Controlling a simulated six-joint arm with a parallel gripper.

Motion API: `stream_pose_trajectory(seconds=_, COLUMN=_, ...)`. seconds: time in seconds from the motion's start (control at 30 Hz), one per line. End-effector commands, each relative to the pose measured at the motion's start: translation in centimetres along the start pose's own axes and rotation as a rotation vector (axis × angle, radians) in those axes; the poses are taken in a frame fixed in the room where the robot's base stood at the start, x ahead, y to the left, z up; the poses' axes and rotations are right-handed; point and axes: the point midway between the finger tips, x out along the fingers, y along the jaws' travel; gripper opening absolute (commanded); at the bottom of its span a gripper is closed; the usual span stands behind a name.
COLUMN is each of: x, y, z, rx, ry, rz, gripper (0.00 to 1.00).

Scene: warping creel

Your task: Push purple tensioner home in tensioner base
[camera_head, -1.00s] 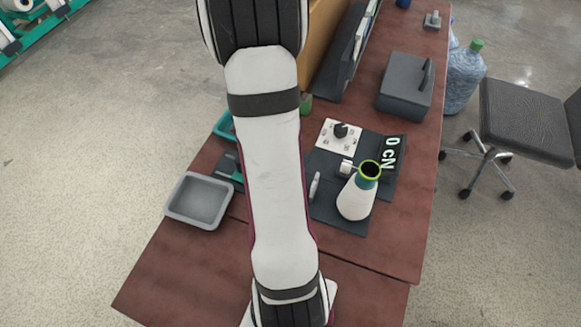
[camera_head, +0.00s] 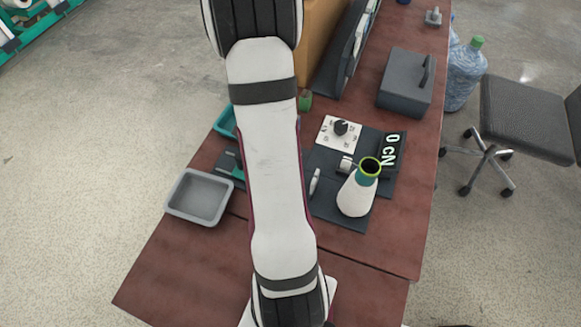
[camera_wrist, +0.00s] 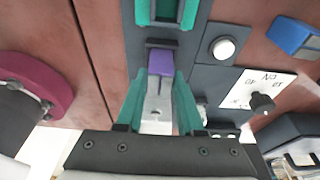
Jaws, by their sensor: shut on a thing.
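In the wrist view the purple tensioner (camera_wrist: 160,62) lies between the green fingers of my gripper (camera_wrist: 160,78), which is shut on it. A pale metal part (camera_wrist: 157,106) shows between the fingers below the purple block. The purple end meets a dark raised edge on the dark grey base (camera_wrist: 194,78); how far it sits in cannot be told. A green channel-shaped holder (camera_wrist: 166,14) stands beyond that edge. In the head view my arm hides the gripper and the tensioner.
In the head view a grey tray (camera_head: 199,196) lies left of my arm. Right of it are a white dial panel (camera_head: 340,133), a "0 CN" display (camera_head: 393,150) and a white yarn cone (camera_head: 356,197). A dark box (camera_head: 405,80) stands farther back. A round maroon part (camera_wrist: 45,82) shows at left in the wrist view.

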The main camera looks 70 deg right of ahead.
Motion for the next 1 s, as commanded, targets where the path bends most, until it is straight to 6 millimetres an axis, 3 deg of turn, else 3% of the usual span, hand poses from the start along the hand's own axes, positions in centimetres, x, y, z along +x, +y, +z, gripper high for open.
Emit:
stream_pose_trajectory(seconds=0.6, x=0.58, y=0.01, z=0.14, rx=0.000, ry=0.000, rz=0.001, gripper=0.00)
stream_pose_trajectory(seconds=0.63, x=0.62, y=0.01, z=0.15, rx=0.000, ry=0.000, rz=0.000, gripper=0.38)
stream_pose_trajectory(seconds=0.8, x=0.59, y=0.00, z=0.15, rx=0.000, ry=0.000, rz=0.000, gripper=0.69)
stream_pose_trajectory(seconds=1.0, x=0.59, y=0.00, z=0.15, rx=0.000, ry=0.000, rz=0.000, gripper=0.72)
